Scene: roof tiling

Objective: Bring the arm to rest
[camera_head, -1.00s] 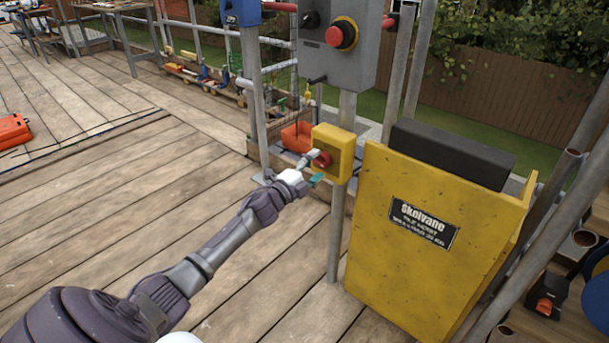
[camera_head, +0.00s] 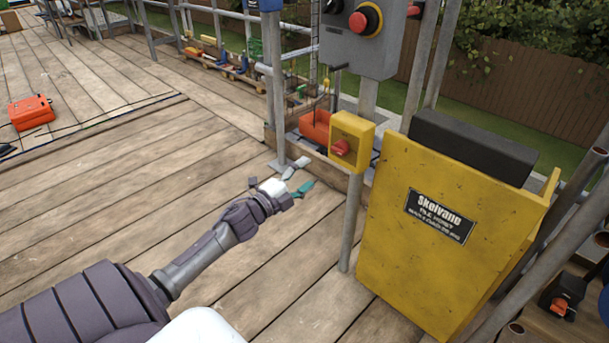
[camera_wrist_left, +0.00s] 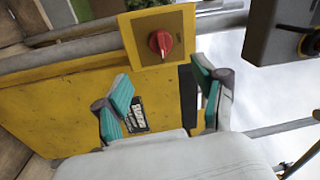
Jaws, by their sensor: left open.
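My left gripper (camera_head: 301,178) is open and empty above the wooden deck. In the head view it is to the left of a yellow switch box (camera_head: 352,133) with a red rotary knob (camera_head: 340,148), clear of it. In the left wrist view, the two teal-padded fingers of the gripper (camera_wrist_left: 163,100) stand apart, with the red knob (camera_wrist_left: 160,42) showing beyond and between them. The left arm reaches in from the lower left of the head view. My right gripper does not show.
A yellow Skelvane hoist panel (camera_head: 432,270) stands to the right of the switch box. A grey control box (camera_head: 365,35) with a red button is on the post above. An orange case (camera_head: 31,111) lies on the deck (camera_head: 120,160) at the left, and much deck between is clear.

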